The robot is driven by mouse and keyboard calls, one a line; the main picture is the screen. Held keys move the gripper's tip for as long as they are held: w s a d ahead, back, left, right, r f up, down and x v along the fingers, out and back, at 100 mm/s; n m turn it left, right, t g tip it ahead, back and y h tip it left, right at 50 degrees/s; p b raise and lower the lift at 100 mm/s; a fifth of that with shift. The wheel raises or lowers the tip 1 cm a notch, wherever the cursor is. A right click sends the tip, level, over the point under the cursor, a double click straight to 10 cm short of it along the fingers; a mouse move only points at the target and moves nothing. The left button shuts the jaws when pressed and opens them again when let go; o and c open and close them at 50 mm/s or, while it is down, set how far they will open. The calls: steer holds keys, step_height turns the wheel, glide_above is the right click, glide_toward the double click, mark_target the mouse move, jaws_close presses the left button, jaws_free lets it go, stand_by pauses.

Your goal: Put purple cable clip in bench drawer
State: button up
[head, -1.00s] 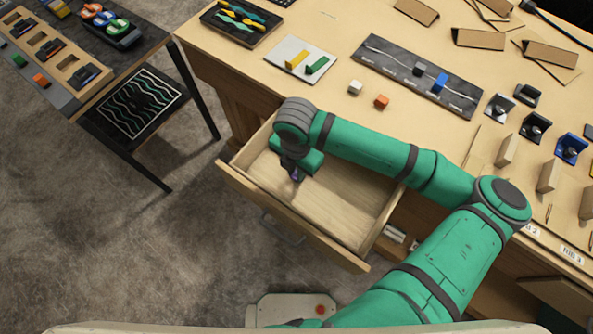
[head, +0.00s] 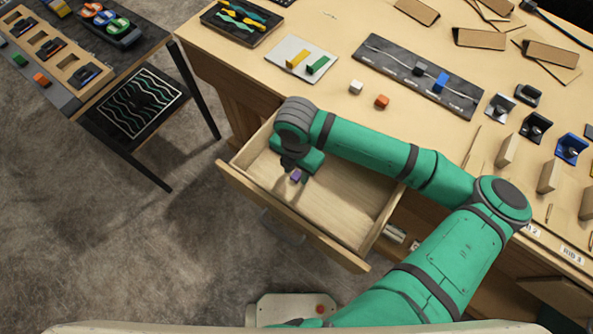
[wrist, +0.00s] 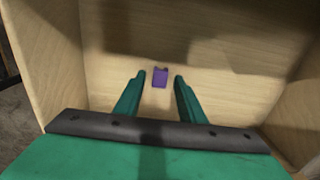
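The purple cable clip (head: 296,176) lies on the floor of the open bench drawer (head: 335,212), toward its left part. In the wrist view the clip (wrist: 160,77) shows just beyond and between my fingertips, with a gap on each side. My gripper (wrist: 160,75) is open, pointing down into the drawer (wrist: 220,90), and holds nothing. In the head view my gripper (head: 290,168) is partly hidden by my wrist, above the drawer's left part.
The drawer's front panel (head: 290,222) and side walls surround my gripper. On the bench top behind stand a white cube (head: 356,87), an orange cube (head: 381,101) and a dark strip (head: 420,75) with a blue block. The drawer's right part is empty.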

mark_target(296, 175)
step_height(296, 175, up, 11)
stand_by(0.4)
